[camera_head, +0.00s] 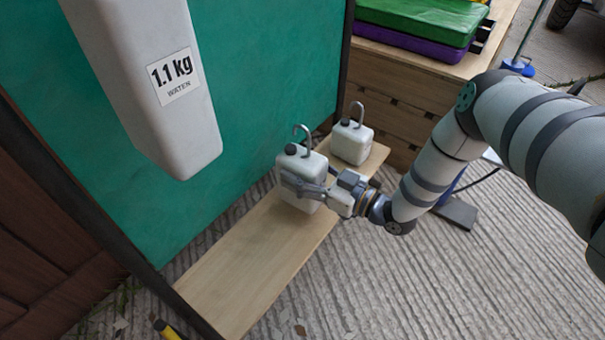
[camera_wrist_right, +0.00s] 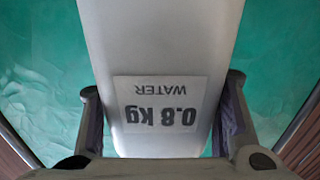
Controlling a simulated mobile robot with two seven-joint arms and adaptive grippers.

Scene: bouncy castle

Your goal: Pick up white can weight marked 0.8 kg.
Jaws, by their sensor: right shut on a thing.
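The white can weight (camera_head: 300,172) with a hook on top is over the wooden bench, with my right gripper (camera_head: 305,186) around its body. In the right wrist view, the can (camera_wrist_right: 168,50) carries a label reading 0.8 kg WATER, upside down in the picture. My right gripper's fingers (camera_wrist_right: 160,118) are shut on it, one on each side. I cannot tell whether its base touches the bench. My left gripper is not in view.
A second white hooked can (camera_head: 351,142) stands behind on the wooden bench (camera_head: 245,265). A large white 1.1 kg can (camera_head: 150,85) hangs close at upper left, before a green panel (camera_head: 270,60). The bench's near end is clear. Green and purple mats (camera_head: 420,18) lie on a wooden box.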

